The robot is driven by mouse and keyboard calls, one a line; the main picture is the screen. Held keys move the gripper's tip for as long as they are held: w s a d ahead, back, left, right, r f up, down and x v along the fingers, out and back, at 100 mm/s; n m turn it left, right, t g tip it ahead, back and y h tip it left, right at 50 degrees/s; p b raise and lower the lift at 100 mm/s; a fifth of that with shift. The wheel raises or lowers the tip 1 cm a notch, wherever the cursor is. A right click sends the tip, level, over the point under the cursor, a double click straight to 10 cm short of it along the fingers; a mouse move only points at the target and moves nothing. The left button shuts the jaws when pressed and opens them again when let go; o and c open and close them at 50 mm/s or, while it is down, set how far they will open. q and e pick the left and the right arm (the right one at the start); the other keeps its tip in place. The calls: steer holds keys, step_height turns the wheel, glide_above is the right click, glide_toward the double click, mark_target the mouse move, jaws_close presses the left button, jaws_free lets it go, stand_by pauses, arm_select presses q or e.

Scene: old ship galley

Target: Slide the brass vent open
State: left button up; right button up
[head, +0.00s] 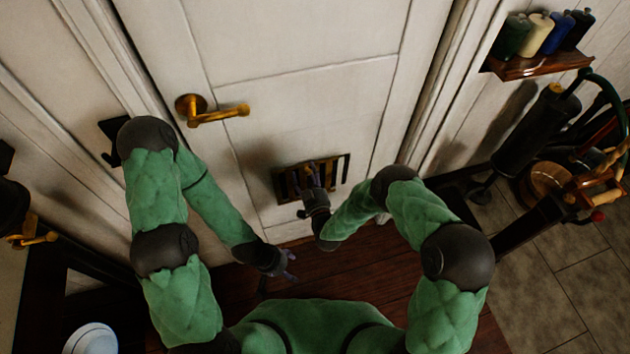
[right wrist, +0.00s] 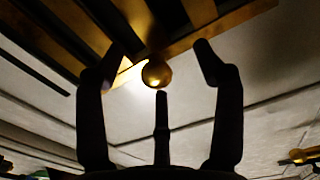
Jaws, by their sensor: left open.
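The brass vent (head: 339,171), a slatted grille with dark slots, is low on the white door (head: 300,110). It also fills the upper left of the right wrist view (right wrist: 95,28). A round brass knob (right wrist: 156,74) stands out at its edge there. My right gripper (head: 306,174) is in front of the vent and hides part of it. In the right wrist view its fingers are spread, with the knob between them and a visible gap on each side. My left gripper (head: 287,266) is open and empty, low and left of the vent, away from the door.
A brass lever handle (head: 215,112) is on the door's left, above the vent. A wooden shelf (head: 538,64) with several thread spools is on the right wall. Below it stands dark machinery with a wooden wheel (head: 546,178). A white round object (head: 92,339) is at bottom left.

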steer(key=p+v, duration=0.1)
steer(key=v, duration=1)
stand_by(0.4)
steer(key=shift+w+d, duration=0.15)
steer(key=s+d+f+m+g+h, duration=0.2)
steer(key=d+f+m+g, duration=0.1)
steer(key=d+f+g, duration=0.4)
steer(key=s+d+m+g+p, duration=0.1)
steer(key=s+d+m+g, duration=0.2)
steer(key=s+g, duration=0.6)
steer(key=s, duration=0.7)
steer(key=shift+s+d+g, duration=0.15)
steer(key=shift+d+g, duration=0.05)
steer(key=shift+g, duration=0.2)
